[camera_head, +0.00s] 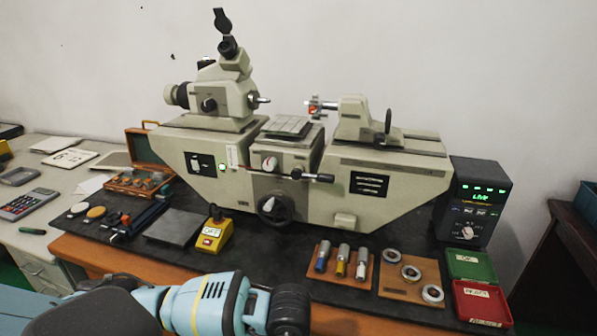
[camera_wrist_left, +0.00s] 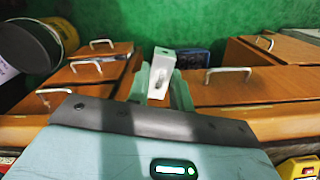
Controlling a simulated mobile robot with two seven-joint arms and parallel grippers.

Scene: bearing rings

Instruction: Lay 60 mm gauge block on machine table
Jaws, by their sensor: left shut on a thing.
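The measuring machine stands on the dark bench plate in the head view. Its machine table (camera_head: 288,125) is the small grooved platform between the left head and the right tailstock, and it looks bare. In the left wrist view, my left gripper (camera_wrist_left: 160,92) is shut on a pale, upright block (camera_wrist_left: 162,66), which appears to be the 60 mm gauge block. The block's lower end is between the greenish fingers. In the head view my left arm crosses the bottom edge, with its gripper end out of sight. My right gripper is not in view.
Ring gauges (camera_head: 411,273) and several cylinders (camera_head: 341,260) stand on wooden boards at front right. Green (camera_head: 471,265) and red (camera_head: 482,303) trays and a display box (camera_head: 474,205) are farther right. A yellow device (camera_head: 212,235) stands at front left. Wooden drawers (camera_wrist_left: 235,88) fill the wrist view.

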